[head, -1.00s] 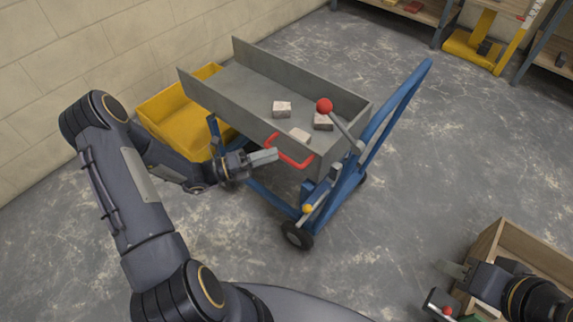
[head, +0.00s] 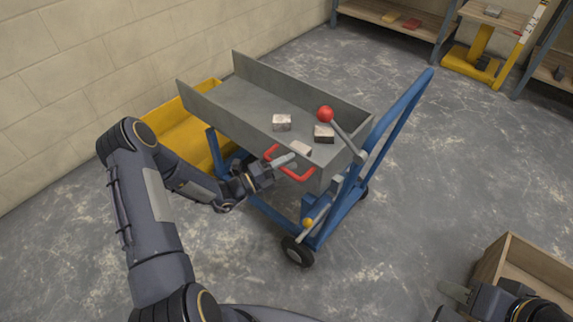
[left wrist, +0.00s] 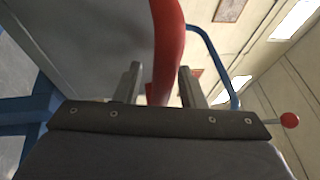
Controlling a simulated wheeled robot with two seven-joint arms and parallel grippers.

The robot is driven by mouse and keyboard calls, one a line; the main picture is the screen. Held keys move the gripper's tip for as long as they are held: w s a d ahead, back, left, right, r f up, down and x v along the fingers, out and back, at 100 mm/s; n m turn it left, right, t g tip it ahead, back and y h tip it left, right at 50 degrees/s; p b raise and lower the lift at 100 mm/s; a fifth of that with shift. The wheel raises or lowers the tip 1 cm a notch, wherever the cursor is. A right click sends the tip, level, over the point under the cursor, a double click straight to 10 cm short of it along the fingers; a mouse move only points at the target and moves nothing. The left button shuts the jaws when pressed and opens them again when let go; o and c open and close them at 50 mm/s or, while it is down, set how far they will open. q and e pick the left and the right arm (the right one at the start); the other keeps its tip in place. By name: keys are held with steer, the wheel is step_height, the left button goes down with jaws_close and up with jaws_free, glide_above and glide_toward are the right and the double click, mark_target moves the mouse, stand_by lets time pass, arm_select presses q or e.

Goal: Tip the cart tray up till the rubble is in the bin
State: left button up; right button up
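The grey cart tray (head: 240,98) sits on a blue wheeled frame (head: 335,212). Three pale rubble chunks lie in its near half: one (head: 282,123) at the left, one (head: 324,133) at the right, one (head: 301,148) by the near end. The yellow bin (head: 165,118) stands beyond the tray's far left end, partly hidden by the tray and my arm. My left gripper (head: 285,161) is at the red handle (head: 306,177) on the tray. In the left wrist view the handle (left wrist: 167,45) passes between its parted fingers. My right gripper (head: 447,302) is low right, empty, its fingers apart.
A red-knobbed lever (head: 325,114) rises at the tray's near right end. A wooden crate (head: 510,262) is beside my right gripper. Shelves (head: 400,20) and a yellow pallet-truck-like item (head: 472,55) stand at the back. The floor right of the cart is clear.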

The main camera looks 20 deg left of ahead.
arm_select(q)
steer(key=shift+c, duration=0.2)
jaws_close()
